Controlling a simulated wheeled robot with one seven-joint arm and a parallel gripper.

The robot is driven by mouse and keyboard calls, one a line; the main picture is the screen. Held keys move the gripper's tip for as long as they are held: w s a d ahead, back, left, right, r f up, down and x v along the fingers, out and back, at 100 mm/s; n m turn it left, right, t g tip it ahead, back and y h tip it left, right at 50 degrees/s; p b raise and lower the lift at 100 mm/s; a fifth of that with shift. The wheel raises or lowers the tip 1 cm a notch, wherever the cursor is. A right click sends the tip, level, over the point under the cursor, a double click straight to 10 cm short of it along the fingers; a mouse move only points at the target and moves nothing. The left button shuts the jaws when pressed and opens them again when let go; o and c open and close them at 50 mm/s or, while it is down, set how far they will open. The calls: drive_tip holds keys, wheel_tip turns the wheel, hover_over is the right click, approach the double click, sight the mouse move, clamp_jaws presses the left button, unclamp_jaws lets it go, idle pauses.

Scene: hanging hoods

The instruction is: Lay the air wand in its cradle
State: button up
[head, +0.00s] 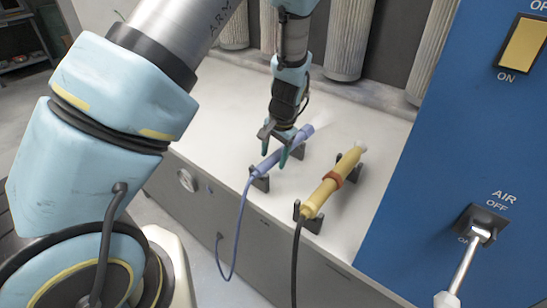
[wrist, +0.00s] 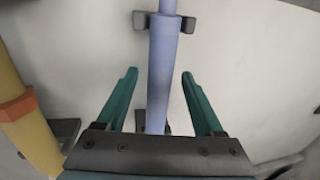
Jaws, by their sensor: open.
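A blue-violet wand (head: 270,160), taken as the air wand, lies in a dark two-piece cradle (head: 260,183) on the white bench, with a thin blue hose hanging off the front. In the wrist view the wand (wrist: 163,75) rests across the far cradle bracket (wrist: 140,21) and runs down toward the near one, which is partly hidden. My gripper (head: 274,152) is over the wand with its green fingers on either side. In the wrist view my gripper (wrist: 159,74) is open, with gaps between each finger and the wand.
A yellow wand (head: 333,183) with a brown band and black hose lies in its own cradle to the right. A blue panel (head: 440,130) stands at the right, with an AIR lever (head: 467,262) pointing down. Pale cylindrical filters (head: 348,45) hang behind the bench.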

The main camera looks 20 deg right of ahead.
wheel_tip(320, 180, up, 10)
drive_tip(key=s+b, duration=0.2)
drive_tip(key=b, duration=0.1)
drive_tip(key=w+a+r+n, duration=0.25)
drive_tip(key=a+n, duration=0.25)
drive_tip(key=a, duration=1)
drive_tip(key=s+a+n, duration=0.2)
drive_tip(key=a+n, duration=0.1)
drive_tip(key=a, duration=0.5)
drive_tip(key=s+a+r+n+h, duration=0.1)
drive_tip(key=s+a+n, duration=0.1)
drive_tip(key=a, duration=0.5)
drive_tip(key=shift+s+a+n, duration=0.35)
drive_tip(key=shift+n, duration=0.15)
